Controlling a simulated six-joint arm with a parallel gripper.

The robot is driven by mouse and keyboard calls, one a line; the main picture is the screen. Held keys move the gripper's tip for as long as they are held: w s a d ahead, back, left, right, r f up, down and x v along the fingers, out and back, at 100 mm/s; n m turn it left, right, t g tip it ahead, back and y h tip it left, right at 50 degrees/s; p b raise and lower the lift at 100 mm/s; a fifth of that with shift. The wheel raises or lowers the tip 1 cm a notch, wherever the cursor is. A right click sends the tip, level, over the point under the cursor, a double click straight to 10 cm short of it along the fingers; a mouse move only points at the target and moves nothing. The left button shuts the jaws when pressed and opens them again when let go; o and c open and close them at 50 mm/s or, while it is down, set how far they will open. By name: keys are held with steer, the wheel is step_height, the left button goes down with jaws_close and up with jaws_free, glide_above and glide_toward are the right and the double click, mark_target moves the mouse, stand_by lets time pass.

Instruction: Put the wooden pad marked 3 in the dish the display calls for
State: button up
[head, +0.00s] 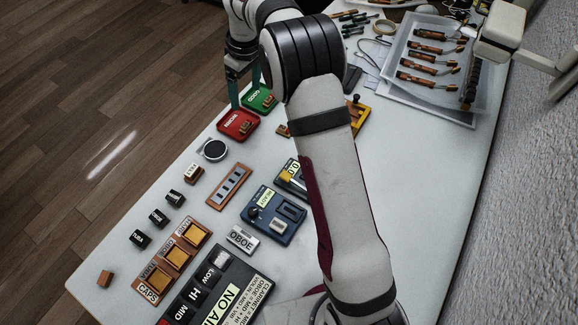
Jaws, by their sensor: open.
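My gripper (246,94) is open at the far end of the table, over the red and green dishes. Its fingers are partly hidden by the arm. The red dish (231,134), lettered WORN, holds a small brown pad (243,127). The green dish (253,106), lettered GOOD, lies just behind it and also holds a small brown piece (270,101). Another small brown block (283,130) lies right of the red dish. I cannot read a 3 on any pad.
A small wooden block (105,278) lies near the left edge. A clear bin (400,88) stands far right.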

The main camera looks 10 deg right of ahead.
steer(key=s+d+r+m, duration=0.2)
steer(key=s+r+m, duration=0.2)
steer(key=s+r, duration=0.5)
steer(key=s+d+f+m+g, duration=0.1)
steer(key=s+m, duration=0.9)
steer(key=s, duration=1.9)
steer(key=shift+s+d+f+y, duration=0.35)
steer(key=shift+s+d+y, duration=0.05)
steer(key=shift+d, duration=0.25)
